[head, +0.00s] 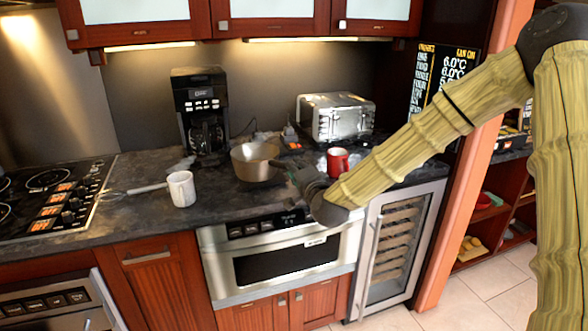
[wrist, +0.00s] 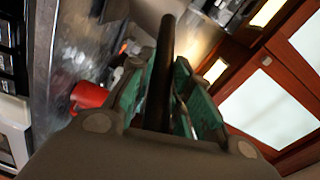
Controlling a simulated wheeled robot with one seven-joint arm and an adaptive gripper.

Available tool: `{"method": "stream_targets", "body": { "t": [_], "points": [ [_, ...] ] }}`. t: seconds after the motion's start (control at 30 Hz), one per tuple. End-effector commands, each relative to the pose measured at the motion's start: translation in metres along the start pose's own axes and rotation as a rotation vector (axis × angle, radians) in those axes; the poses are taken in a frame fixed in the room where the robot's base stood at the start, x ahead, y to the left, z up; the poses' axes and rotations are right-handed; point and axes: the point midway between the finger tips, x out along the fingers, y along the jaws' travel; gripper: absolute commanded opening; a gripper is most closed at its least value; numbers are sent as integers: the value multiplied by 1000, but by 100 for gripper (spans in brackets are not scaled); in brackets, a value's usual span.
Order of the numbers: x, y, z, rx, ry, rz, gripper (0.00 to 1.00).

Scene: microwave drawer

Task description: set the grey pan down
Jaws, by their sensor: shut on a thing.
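The grey pan (head: 255,163) is over the dark counter in the head view, in front of the coffee maker and roughly upright. I cannot tell whether its base touches the counter. My gripper (head: 291,170) is to the right of the pan, shut on its handle. In the wrist view the dark handle (wrist: 167,42) runs between the green fingers of my gripper (wrist: 168,82). Part of the grey pan body (wrist: 158,9) shows at the top edge there. The inner end of the handle is hidden in the head view.
A red mug (head: 337,162) stands close right of my gripper, with a toaster (head: 338,118) behind. The coffee maker (head: 200,112) is behind left. A white mug (head: 181,189) and a whisk (head: 135,190) are left. Bare counter (head: 222,200) lies between white mug and pan.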

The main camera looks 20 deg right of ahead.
Motion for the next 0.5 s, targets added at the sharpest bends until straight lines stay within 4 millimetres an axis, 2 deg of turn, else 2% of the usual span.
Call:
{"method": "stream_targets", "body": {
  "t": [0.1,0.23,0.5],
  "points": [
    [23,0,-8,-1,2,-3,0],
    [42,2,-14,-1,1,-3,0],
    [59,6,-19,0,0,-2,0]
  ]
}}
